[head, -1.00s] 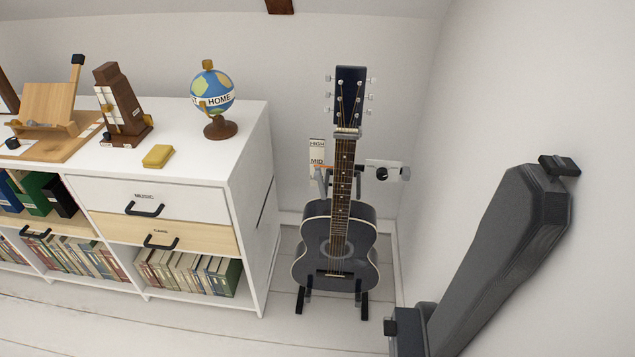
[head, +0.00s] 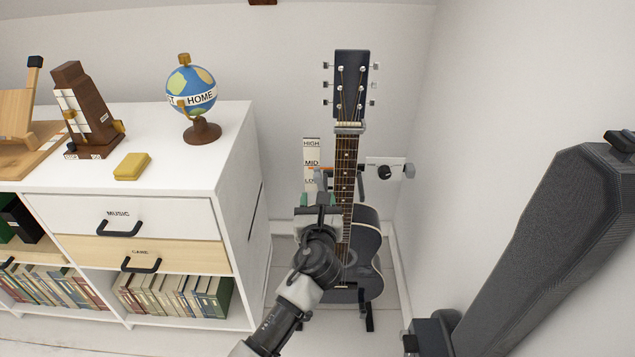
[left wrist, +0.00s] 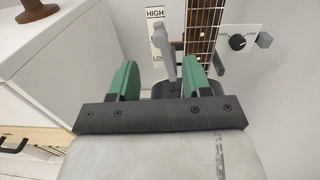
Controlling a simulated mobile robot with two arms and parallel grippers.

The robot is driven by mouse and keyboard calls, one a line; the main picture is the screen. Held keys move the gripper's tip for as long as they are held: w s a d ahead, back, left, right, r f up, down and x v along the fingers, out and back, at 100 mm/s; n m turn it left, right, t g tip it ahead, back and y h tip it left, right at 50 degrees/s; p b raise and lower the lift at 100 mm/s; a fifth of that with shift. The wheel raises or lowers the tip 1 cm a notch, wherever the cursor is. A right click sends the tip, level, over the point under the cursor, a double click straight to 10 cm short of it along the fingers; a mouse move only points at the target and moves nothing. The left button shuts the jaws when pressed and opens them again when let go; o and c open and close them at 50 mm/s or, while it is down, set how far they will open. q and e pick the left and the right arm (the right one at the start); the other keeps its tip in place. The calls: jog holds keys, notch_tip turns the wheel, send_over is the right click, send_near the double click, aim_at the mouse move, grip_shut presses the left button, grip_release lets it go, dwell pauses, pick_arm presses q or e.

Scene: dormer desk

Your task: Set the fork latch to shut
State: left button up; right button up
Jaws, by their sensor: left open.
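A grey fork (left wrist: 219,62) of the guitar stand sits around the guitar's neck. A grey upright lever (left wrist: 166,62), apparently the fork latch, stands just left of the neck in the left wrist view, apart from the strings. My left gripper (head: 318,201) is in front of the stand and left of the neck. In the left wrist view its green fingers (left wrist: 158,66) are open, one on each side of the lever's lower part; I cannot tell whether they touch it. In the head view the gripper hides part of the lever. My right gripper is not in view.
The dark guitar (head: 365,250) stands on its stand behind my left arm. A HIGH-MID-LOW scale (head: 311,155) and a knob panel (head: 376,162) are behind the neck. The white cabinet (head: 205,165) is close on the left; a dark grey case (head: 560,235) leans at right.

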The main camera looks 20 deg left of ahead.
aim_at(317, 181)
pick_arm(q)
jog(key=b+x, duration=0.1)
jog(key=x, duration=0.5)
jog(key=shift+w+f, duration=0.1)
jog(key=shift+w, duration=0.05)
jog(key=shift+x, duration=0.8)
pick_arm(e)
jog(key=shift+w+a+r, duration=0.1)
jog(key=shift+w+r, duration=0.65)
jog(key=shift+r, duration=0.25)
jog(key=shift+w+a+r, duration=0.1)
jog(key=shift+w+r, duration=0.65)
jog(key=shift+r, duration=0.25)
pick_arm(q)
jog(key=shift+c, duration=0.3)
grip_shut()
